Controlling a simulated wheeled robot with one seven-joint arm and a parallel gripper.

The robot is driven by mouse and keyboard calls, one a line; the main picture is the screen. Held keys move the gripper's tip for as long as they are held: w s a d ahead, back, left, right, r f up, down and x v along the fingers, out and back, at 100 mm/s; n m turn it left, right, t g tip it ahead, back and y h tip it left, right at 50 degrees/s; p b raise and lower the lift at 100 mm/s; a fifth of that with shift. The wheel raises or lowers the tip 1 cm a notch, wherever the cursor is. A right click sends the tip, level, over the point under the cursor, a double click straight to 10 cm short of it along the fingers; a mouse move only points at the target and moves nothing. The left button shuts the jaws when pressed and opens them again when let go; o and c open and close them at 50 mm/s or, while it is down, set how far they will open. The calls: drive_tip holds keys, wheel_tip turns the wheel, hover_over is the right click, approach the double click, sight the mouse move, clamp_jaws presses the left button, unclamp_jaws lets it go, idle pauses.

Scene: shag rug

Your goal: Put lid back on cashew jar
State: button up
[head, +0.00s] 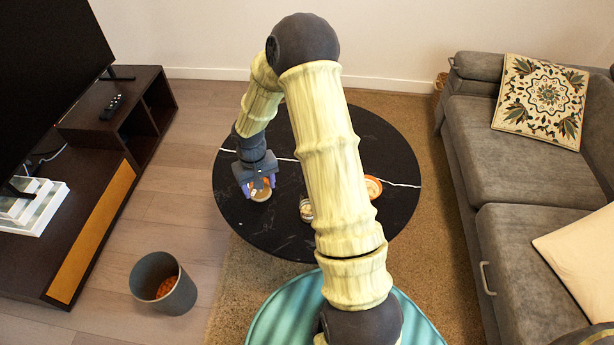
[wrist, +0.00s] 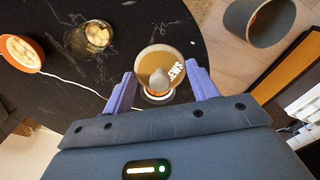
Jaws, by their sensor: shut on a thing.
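My gripper (head: 258,186) is at the left side of the round black table. Its two purple fingers (wrist: 161,88) are shut on a round tan lid (wrist: 172,56) with a knob and white lettering, of which "EWS" is readable. I cannot tell how far the lid is above the tabletop. A small open glass jar (wrist: 98,35) with pale nuts inside stands upright on the table, apart from the lid. In the head view the jar (head: 306,210) is right of my gripper, close beside my arm in the picture.
An orange bowl (wrist: 22,53) of pale pieces stands beyond the jar; in the head view my arm partly hides it (head: 373,187). A white-and-orange rim (wrist: 158,96) shows below the lid. A grey bin (head: 163,284) stands on the floor. The black tabletop (head: 235,214) has free room.

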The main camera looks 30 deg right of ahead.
drive_tip(key=shift+d, duration=0.1)
drive_tip(key=shift+w+d+r+n+p, duration=0.1)
drive_tip(key=shift+d+r+n+p, duration=0.1)
drive_tip(key=shift+d+n+p, duration=0.55)
drive_tip(key=s+d+n+p, duration=0.2)
drive_tip(key=d+n+p, duration=0.3)
drive_tip(key=n, duration=0.6)
drive_tip(key=s+d+n+p, duration=0.2)
drive_tip(key=d+n+p, duration=0.4)
drive_tip(key=n, duration=0.6)
drive_tip(key=shift+s+d, duration=0.3)
drive_tip(key=shift+d, duration=0.15)
drive_tip(key=shift+f, duration=0.1)
wheel_tip(320, 180, down, 6)
drive_tip(key=b, duration=0.5)
drive_tip(key=shift+f, duration=0.15)
